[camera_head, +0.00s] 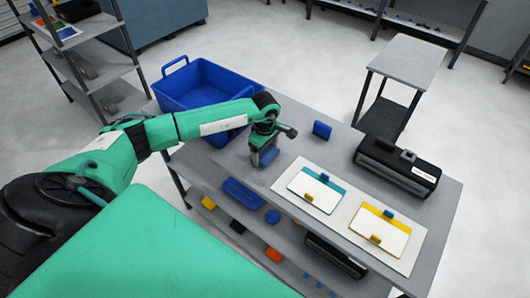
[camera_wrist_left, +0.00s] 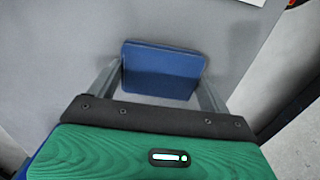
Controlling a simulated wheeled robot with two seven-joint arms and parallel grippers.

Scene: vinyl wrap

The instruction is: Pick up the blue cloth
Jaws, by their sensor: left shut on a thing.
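A blue, flat, rectangular piece with rounded corners, which I take as the blue cloth (camera_wrist_left: 163,70), sits between the two fingers of my left gripper (camera_wrist_left: 160,84) in the left wrist view. The gripper is shut on it. In the head view my left gripper (camera_head: 263,150) points down at the grey table, and the blue cloth (camera_head: 269,156) shows partly behind its fingers. I cannot tell whether the cloth touches the tabletop. My right gripper is not in view.
A blue bin (camera_head: 200,82) stands at the table's far left. A small blue block (camera_head: 322,130) stands right of the gripper. A white board (camera_head: 349,212) with two cards and a black case (camera_head: 397,166) are to the right. Shelves (camera_head: 85,70) stand at the left.

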